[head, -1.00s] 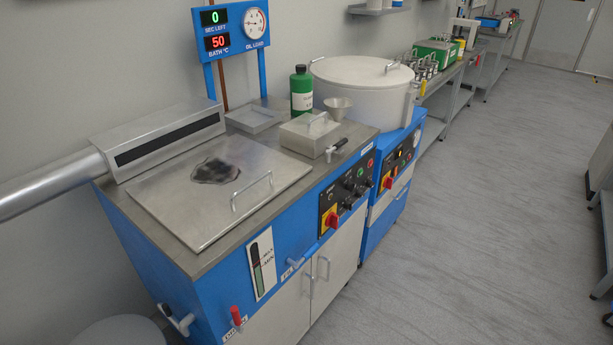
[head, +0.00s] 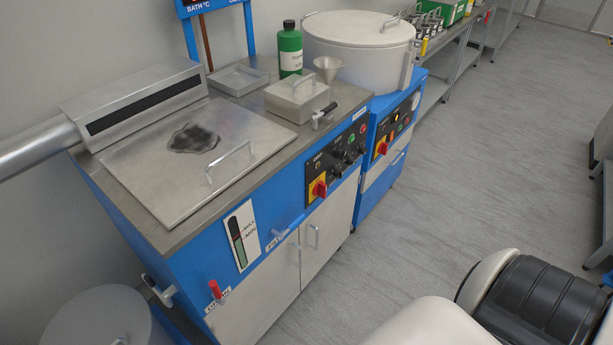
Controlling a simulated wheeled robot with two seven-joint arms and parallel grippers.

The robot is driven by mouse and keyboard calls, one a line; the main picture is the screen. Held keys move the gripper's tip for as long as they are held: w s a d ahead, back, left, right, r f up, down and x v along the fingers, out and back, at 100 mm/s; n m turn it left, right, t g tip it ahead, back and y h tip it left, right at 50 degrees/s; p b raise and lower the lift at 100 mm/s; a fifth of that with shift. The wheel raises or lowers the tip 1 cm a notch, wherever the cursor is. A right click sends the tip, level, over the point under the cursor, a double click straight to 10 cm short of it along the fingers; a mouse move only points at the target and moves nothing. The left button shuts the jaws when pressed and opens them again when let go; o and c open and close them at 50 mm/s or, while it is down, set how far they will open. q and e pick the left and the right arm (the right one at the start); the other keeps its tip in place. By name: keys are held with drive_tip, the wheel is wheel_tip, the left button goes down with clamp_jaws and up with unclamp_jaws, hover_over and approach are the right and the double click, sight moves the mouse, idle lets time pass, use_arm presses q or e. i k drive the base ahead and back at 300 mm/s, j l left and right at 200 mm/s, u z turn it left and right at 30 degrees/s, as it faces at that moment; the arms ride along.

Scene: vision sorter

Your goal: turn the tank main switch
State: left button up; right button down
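The tank's main switch (head: 319,189) is a red rotary knob on a yellow plate, at the left end of the black control panel (head: 340,160) on the blue tank's front. The knob's exact setting is too small to read. A steel lid (head: 150,170) with a handle and a dark stain lies on the tank top. Neither gripper is in view. A white and black part of my own body shows at the lower right, apart from the tank.
A similar red and yellow switch (head: 381,149) is on the neighbouring blue unit under a white drum (head: 355,45). A red-handled drain valve (head: 215,291) and a lever (head: 289,225) stick out of the tank front. The floor (head: 420,220) before the panels is clear.

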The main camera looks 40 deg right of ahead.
sight(320, 189)
drive_tip(key=l+u, duration=0.3)
drive_tip(key=l, duration=0.85)
drive_tip(key=l+u, duration=0.25)
drive_tip(key=l, duration=0.95)
